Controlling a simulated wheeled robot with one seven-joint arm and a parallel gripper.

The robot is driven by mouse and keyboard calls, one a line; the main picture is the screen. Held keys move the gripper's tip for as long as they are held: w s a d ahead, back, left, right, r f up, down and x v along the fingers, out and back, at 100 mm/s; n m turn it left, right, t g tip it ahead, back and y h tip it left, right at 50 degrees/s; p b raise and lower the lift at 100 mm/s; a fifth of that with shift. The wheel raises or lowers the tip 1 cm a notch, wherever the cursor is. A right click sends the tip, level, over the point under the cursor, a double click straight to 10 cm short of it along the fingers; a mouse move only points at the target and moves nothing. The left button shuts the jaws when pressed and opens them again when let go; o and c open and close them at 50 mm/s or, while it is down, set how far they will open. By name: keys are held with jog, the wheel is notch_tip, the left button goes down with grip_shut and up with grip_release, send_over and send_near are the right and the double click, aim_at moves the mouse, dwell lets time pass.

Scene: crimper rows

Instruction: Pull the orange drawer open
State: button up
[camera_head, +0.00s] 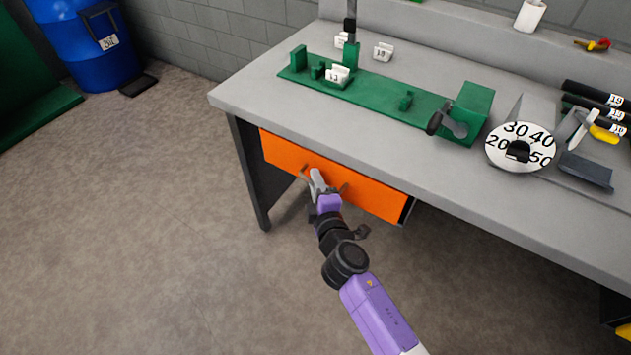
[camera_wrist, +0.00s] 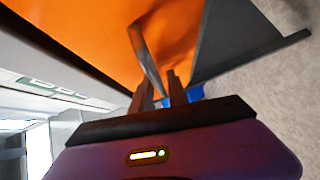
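The orange drawer (camera_head: 365,190) is set under the grey workbench top, with its wide front facing me. Its front looks close to the bench, with a dark edge at its right end; I cannot tell if it is slightly out. My gripper (camera_head: 317,176) is at the drawer front, left of its middle. In the wrist view the orange front (camera_wrist: 100,35) fills the upper left. A thin metal handle (camera_wrist: 146,60) runs down between the two dark fingers of my gripper (camera_wrist: 160,85). The fingers are close together around the handle; the contact itself is partly hidden.
The workbench (camera_head: 262,88) carries a green fixture (camera_head: 385,95), a round numbered dial (camera_head: 520,145) and several black rods at the right. A blue barrel (camera_head: 85,50) stands at the far left.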

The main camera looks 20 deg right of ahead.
jog(key=shift+c, duration=0.2)
grip_shut()
dwell(1.1)
